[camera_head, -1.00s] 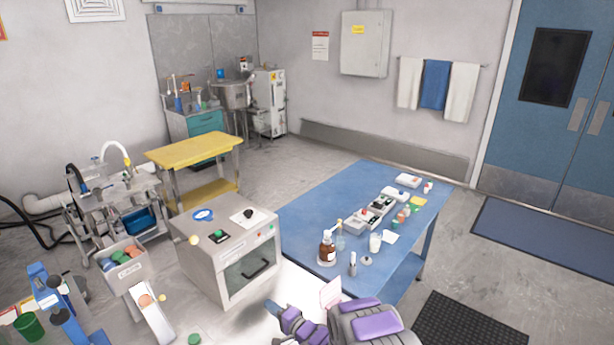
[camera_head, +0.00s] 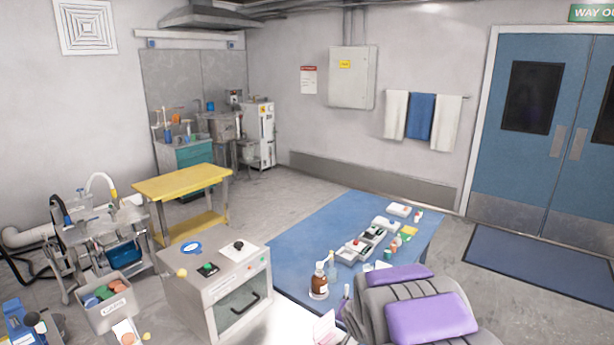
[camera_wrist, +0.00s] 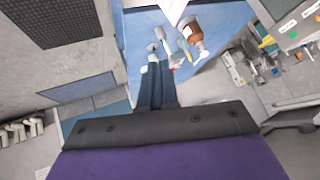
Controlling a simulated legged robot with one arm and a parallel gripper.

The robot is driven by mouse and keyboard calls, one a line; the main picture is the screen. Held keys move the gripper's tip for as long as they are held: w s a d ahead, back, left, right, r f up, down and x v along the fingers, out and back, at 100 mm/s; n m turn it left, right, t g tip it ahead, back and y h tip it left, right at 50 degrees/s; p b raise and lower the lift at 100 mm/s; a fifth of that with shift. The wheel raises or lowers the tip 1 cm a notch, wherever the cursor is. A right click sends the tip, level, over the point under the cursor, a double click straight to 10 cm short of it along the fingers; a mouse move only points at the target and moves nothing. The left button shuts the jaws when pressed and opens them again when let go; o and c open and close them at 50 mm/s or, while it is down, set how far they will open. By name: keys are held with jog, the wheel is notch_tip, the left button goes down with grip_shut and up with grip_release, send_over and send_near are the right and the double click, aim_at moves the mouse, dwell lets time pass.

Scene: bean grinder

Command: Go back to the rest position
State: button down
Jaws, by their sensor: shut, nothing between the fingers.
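My arm, grey with purple pads, rises at the lower right of the head view and covers the near right part of the blue table (camera_head: 310,258). In the wrist view my gripper (camera_wrist: 154,68) has its dark fingers together, with nothing between them. The fingers point over the blue table, which shows in the wrist view (camera_wrist: 225,15) beyond them. A brown bottle (camera_head: 319,282) stands on the table left of my arm. It also shows in the wrist view (camera_wrist: 193,33), right of the fingertips and apart from them.
A white boxy machine (camera_head: 215,295) with a dark handle stands left of the table. A bin of coloured items (camera_head: 108,308) is beside it. A yellow cart (camera_head: 182,183) stands behind. Several small devices (camera_head: 365,246) lie on the blue table.

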jog(key=s+d+r+n+g+h, duration=0.1)
jog(key=s+d+r+g, duration=0.15)
jog(key=s, duration=0.75)
jog(key=s+d+r+g+h, duration=0.1)
jog(key=s+d+r+g, duration=0.2)
jog(key=s, duration=0.8)
jog(key=s+a+r+n+g+y, duration=0.1)
jog(key=s+r+g, duration=0.1)
jog(key=s, duration=1.1)
jog(key=s+a+r+n+g+y+b, duration=0.1)
jog(key=s+a+n+g, duration=0.1)
jog(key=s, duration=1.1)
jog(key=shift+s+a+r+n+g, duration=0.15)
jog(key=shift+a+r+n+g, duration=0.15)
jog(key=shift+r+g, duration=0.1)
